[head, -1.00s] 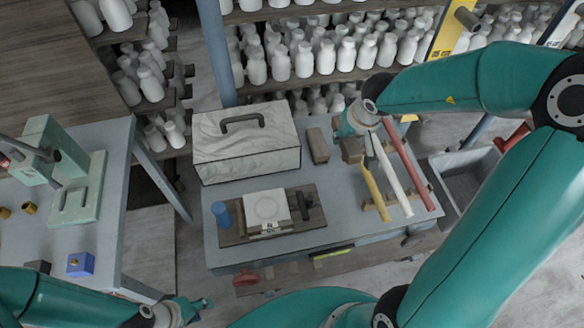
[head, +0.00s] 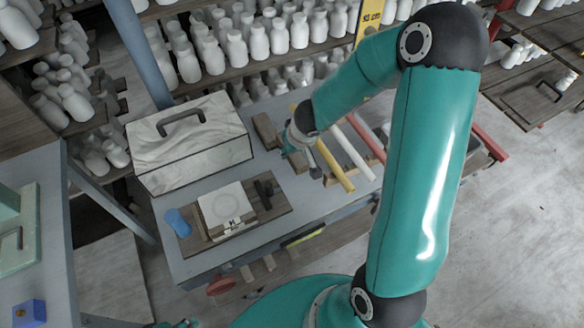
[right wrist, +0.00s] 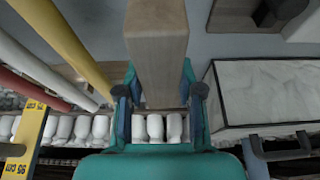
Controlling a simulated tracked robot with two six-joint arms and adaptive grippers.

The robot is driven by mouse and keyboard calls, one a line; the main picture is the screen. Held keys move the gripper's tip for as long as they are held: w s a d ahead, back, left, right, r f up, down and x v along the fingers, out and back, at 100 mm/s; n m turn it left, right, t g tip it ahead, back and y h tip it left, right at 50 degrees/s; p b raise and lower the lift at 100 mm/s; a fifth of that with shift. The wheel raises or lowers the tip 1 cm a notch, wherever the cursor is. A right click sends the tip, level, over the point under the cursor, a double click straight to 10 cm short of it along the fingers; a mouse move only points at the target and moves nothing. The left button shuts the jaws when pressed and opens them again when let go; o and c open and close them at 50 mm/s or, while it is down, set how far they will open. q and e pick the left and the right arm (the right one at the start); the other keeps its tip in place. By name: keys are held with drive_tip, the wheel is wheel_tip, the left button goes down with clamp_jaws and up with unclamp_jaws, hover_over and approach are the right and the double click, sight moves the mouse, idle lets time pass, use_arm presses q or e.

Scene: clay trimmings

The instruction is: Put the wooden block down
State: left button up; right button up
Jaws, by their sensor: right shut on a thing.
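My right gripper (right wrist: 160,110) is shut on a wooden block (right wrist: 157,55), which extends away from the jaws to the top of the right wrist view. In the head view the right gripper (head: 297,148) is over the table (head: 335,208), between the grey-white box and the coloured bars, with the held block (head: 298,161) partly hidden below it. I cannot tell whether the block touches the table. A second wooden block (head: 266,130) lies just left of the gripper. Only the tip of my left gripper (head: 180,325) shows at the bottom edge; its opening is unclear.
The handled box (head: 190,140) stands left of the gripper. Yellow (head: 337,165), white and red bars lie close on the right. Shelves of white bottles stand behind.

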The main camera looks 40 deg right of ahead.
drive_tip(key=shift+f+b, duration=2.3)
drive_tip(key=shift+f, duration=0.5)
drive_tip(key=shift+r, duration=0.1)
drive_tip(key=o, duration=1.2)
